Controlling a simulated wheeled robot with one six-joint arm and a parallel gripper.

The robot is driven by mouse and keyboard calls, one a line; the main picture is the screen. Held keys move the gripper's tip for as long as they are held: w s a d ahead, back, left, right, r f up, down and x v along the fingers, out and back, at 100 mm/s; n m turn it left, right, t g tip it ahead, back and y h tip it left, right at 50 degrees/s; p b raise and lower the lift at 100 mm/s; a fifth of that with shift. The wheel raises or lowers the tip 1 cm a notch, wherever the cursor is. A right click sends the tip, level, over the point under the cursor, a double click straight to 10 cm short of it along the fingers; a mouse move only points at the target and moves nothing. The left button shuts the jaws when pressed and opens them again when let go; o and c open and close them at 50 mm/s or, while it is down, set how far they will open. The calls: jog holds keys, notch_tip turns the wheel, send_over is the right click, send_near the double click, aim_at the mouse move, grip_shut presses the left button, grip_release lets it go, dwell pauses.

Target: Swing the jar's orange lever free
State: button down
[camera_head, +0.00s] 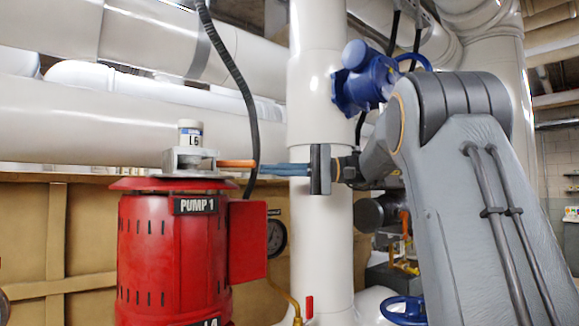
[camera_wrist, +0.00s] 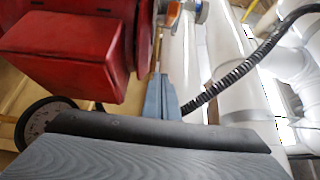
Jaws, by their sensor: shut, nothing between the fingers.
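The white jar (camera_head: 190,133), labelled L6, stands upright in a grey clamp-like holder (camera_head: 184,158) on top of the red pump. The orange lever (camera_head: 236,163) sticks out from the holder to the right, toward my gripper. My gripper (camera_head: 260,168) is shut and empty, its blue-grey fingers pointing left, with the tips close to the lever's free end. Contact cannot be told in the head view. In the wrist view the lever (camera_wrist: 173,14) shows at the top, beyond my fingertips (camera_wrist: 160,77), with a gap between them in the picture.
The red pump (camera_head: 172,258), marked PUMP 1, stands below the holder with a box on its right side. A black hose (camera_head: 240,75) hangs near the fingertips. A thick white vertical pipe (camera_head: 316,90) stands beside my gripper. A gauge (camera_head: 276,236) is low behind.

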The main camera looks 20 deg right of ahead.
jog(key=p+x, duration=0.1)
jog(key=x, duration=0.2)
jog(key=shift+a+r, duration=0.15)
jog(key=shift+a, duration=0.15)
jog(key=shift+s+a, duration=0.2)
jog(key=shift+s, duration=0.1)
jog(key=shift+s+d+p, duration=0.15)
jog(key=shift+s+p, duration=0.5)
jog(key=shift+s, duration=0.9)
jog(key=shift+d, duration=0.1)
